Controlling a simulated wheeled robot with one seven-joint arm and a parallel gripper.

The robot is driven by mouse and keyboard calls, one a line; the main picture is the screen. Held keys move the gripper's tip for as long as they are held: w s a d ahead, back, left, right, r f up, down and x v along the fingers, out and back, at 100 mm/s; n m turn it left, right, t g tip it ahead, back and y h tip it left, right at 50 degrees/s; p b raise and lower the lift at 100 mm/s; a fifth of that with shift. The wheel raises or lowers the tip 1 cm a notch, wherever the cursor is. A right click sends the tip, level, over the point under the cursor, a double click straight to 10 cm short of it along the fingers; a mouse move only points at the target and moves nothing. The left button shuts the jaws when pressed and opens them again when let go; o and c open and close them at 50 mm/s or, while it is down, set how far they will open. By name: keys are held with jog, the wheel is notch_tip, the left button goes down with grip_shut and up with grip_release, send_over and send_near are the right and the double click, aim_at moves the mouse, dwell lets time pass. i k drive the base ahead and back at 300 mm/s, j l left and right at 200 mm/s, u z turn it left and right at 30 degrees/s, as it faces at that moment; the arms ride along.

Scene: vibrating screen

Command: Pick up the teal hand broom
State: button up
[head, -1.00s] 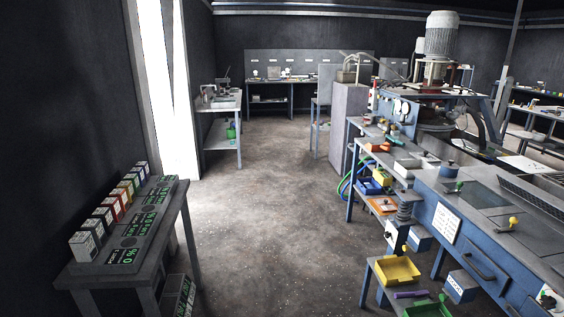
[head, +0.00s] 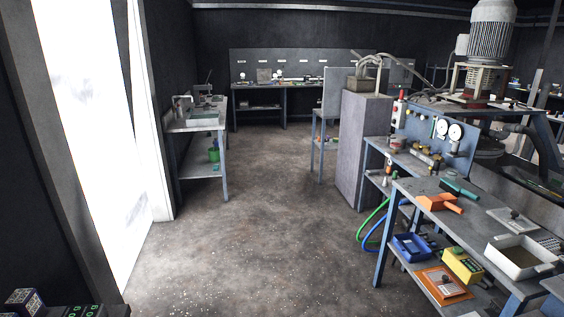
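A teal long-handled object (head: 459,188), which looks like the hand broom, lies on top of the blue-legged bench at the right of the head view. It is small here, so its bristles cannot be made out. It lies just behind an orange scoop-like tool (head: 437,202). My gripper is not in the head view.
The bench (head: 408,190) also holds a white tray (head: 520,256). Its lower shelf holds a blue bin (head: 411,247) and a yellow box (head: 462,265). Green and blue hoses (head: 372,222) hang by its left end. The floor (head: 250,230) in the middle is clear.

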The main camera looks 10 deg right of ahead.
aim_at(449, 186)
jog(key=i+z, duration=0.2)
jog(key=i, duration=0.35)
jog(key=i+z, duration=0.25)
jog(key=i, duration=0.25)
jog(key=i+j+z, duration=0.2)
jog(key=i, duration=0.35)
jog(key=i+j+z, duration=0.2)
jog(key=i, duration=0.3)
jog(key=i+l+z, duration=0.3)
jog(key=i, duration=0.3)
jog(key=i+z, duration=0.3)
jog(key=i, duration=0.3)
jog(key=i+l, duration=0.4)
jog(key=i, duration=0.15)
jog(key=j+u, duration=0.05)
